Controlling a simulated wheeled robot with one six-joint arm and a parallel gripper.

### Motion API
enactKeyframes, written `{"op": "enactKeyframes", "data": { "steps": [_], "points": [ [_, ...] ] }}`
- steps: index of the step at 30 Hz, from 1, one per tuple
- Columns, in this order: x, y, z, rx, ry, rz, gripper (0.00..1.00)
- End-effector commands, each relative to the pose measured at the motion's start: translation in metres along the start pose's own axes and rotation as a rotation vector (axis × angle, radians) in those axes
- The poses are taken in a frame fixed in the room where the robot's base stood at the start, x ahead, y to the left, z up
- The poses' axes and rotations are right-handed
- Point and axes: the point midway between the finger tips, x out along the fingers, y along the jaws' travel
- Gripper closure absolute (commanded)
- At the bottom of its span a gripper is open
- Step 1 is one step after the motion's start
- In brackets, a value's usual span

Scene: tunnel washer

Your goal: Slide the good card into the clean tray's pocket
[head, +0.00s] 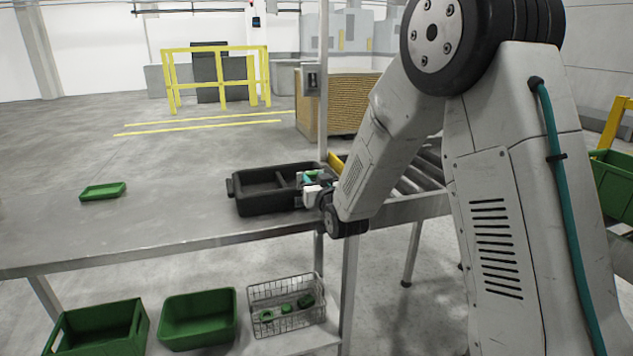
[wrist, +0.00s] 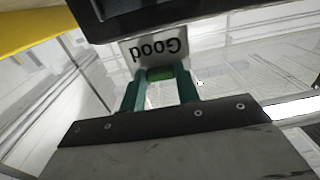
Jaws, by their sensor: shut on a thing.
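A pale card marked "Good" (wrist: 155,48) reads upside down in the wrist view. It has a green grip piece (wrist: 159,73) at its near edge. My gripper (wrist: 160,88) has teal fingers and is shut on that green piece. The card's far edge meets the dark rim of a black tray (wrist: 190,20) in the picture; I cannot tell whether they touch. In the head view the black divided tray (head: 268,204) sits on the grey table, and my gripper (head: 311,178) is at its right end. No pocket can be made out.
A small green tray (head: 103,191) lies far left on the table (head: 150,220). A roller conveyor (head: 420,180) adjoins the table's right end. Below are green bins (head: 198,318) and a wire basket (head: 286,303). The table left of the black tray is mostly clear.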

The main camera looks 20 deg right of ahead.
Motion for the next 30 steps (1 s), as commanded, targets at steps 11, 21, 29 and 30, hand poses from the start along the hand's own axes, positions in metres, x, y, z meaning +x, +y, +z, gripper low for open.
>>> {"op": "enactKeyframes", "data": {
  "steps": [11, 21, 29, 30],
  "points": [
    [0.008, 0.0, 0.01, 0.0, -0.001, 0.0, 0.9],
    [0.008, 0.0, 0.024, 0.0, -0.002, 0.0, 0.9],
    [0.009, 0.0, 0.033, 0.0, -0.001, 0.0, 0.9],
    [0.008, 0.0, 0.032, 0.0, 0.0, 0.0, 0.9]
  ]
}}
